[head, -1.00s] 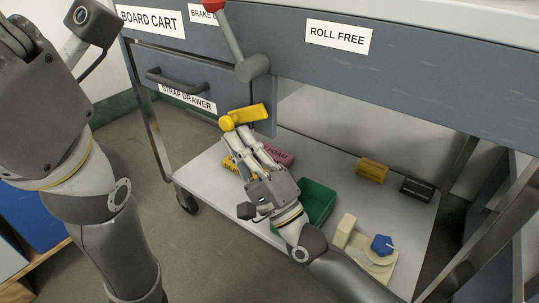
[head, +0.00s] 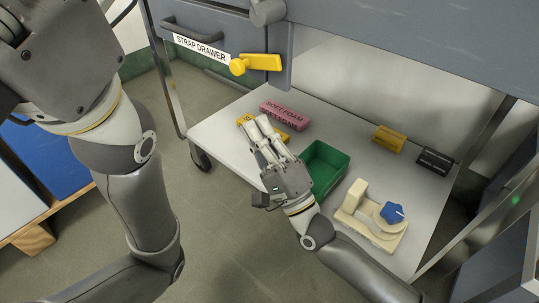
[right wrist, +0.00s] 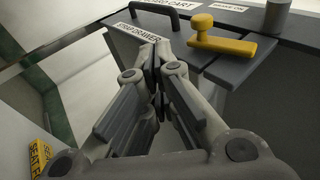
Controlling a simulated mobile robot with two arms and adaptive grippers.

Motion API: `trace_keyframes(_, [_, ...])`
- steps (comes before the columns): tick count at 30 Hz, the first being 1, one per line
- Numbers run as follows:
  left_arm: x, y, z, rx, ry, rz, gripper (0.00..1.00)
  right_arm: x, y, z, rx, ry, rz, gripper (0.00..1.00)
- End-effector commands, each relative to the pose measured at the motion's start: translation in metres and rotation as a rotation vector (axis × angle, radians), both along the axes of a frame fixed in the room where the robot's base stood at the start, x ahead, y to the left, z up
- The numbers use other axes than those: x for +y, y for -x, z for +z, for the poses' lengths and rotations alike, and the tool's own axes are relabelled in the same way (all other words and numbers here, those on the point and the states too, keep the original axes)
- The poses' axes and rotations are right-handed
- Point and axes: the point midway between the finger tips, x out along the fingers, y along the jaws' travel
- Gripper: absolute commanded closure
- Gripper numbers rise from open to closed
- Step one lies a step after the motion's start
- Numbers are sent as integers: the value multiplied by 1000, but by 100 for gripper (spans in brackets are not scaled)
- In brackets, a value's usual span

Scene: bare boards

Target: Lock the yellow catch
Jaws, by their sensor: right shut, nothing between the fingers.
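The yellow catch (head: 262,63) is at the right end of the strap drawer (head: 182,44). Its round knob is at the left and its flat bar runs right, across the grey panel beside the drawer. The catch also shows in the right wrist view (right wrist: 222,40), to the right of the fingertips. My right gripper (head: 261,124) is shut and empty, below the catch and apart from it, over the lower shelf. In the right wrist view its fingertips (right wrist: 157,52) meet in front of the drawer. My left gripper's body (head: 55,55) is at the upper left; its fingers are not clearly visible.
The lower shelf (head: 225,140) holds a pink foam block (head: 284,116), a yellow block (head: 247,121), a green bin (head: 325,170), a yellow item (head: 389,138), a black item (head: 434,161) and a cream device with a blue knob (head: 393,212). A grey drawer handle (head: 192,30) sticks out.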

Motion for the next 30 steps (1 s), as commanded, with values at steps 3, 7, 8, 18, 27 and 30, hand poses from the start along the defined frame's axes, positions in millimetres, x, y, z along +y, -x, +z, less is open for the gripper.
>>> trace_keyframes(3, [1,1,10,-4,2,3,100,-6,9,-21,3,6,-1,100])
trace_keyframes(7, [1,3,15,-11,2,3,100,-10,16,-38,2,3,0,100])
trace_keyframes(8, [1,3,16,-12,2,3,100,-11,17,-41,1,1,0,100])
trace_keyframes(18, [1,3,17,-12,2,3,100,-13,22,-51,0,0,1,100])
trace_keyframes(27, [1,1,16,-7,2,3,100,-13,21,-51,0,0,1,100])
trace_keyframes(30, [1,-1,16,0,4,2,100,-13,21,-50,0,0,1,100])
